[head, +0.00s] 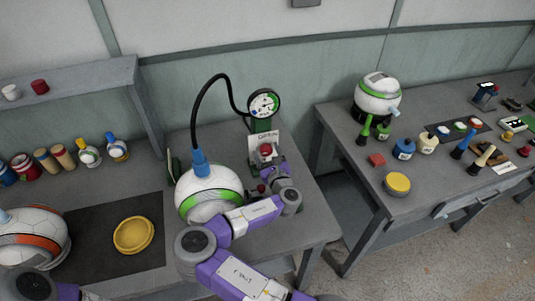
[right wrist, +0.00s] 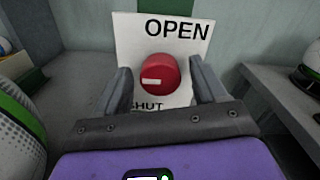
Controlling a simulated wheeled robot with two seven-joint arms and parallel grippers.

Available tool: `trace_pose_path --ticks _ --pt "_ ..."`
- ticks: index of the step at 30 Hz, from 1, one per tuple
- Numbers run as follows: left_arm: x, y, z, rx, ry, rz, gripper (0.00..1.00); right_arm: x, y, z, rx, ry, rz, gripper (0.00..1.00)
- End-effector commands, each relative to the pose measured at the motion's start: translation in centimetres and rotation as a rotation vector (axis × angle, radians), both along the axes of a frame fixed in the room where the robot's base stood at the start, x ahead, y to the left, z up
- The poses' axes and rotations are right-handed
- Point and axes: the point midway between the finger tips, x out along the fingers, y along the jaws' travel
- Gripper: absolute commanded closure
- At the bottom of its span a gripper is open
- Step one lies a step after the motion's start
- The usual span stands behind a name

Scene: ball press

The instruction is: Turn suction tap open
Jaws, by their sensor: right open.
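The suction tap is a round red knob (right wrist: 158,73) with a short white bar, on a white plate (right wrist: 190,50) marked OPEN at the top and SHUT at the bottom. The white bar lies roughly level, left of the knob's middle. My right gripper (right wrist: 161,67) is open, with one finger on each side of the knob; I cannot tell whether either finger touches it. In the head view the red knob (head: 266,150) shows just beyond my right gripper (head: 268,162). Only part of my left arm shows at the lower left; its gripper is out of view.
A green-banded ball (head: 208,187) with a blue hose fitting (head: 201,163) stands left of the tap, close to my right arm. A dial gauge (head: 263,103) rises behind the tap. A yellow dish (head: 133,235) lies on a dark mat. A second table (head: 345,130) stands right.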

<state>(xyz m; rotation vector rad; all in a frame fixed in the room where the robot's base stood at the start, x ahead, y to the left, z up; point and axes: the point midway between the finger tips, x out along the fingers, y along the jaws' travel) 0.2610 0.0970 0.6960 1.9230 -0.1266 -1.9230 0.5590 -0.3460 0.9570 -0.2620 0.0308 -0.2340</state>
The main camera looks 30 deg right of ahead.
Motion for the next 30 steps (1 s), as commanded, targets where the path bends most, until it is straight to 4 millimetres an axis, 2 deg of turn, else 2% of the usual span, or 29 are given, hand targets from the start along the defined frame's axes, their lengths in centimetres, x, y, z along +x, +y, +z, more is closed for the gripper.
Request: trace_pose_path --ticks 4,15,23,30 --pt "0.00 0.00 0.01 0.000 0.000 0.000 0.23 -0.02 -0.01 0.01 0.000 0.000 0.000 0.29" --pt "0.00 0.00 0.01 0.000 0.000 0.000 0.23 -0.04 -0.01 -0.02 0.001 0.000 0.000 0.85" --pt "0.00 0.00 0.12 0.000 0.000 0.000 0.23 -0.06 -0.02 0.01 0.029 -0.007 -0.001 0.85" --pt "0.00 0.00 0.54 0.000 0.000 0.000 0.23 -0.07 -0.08 0.08 0.146 -0.035 -0.002 0.85"
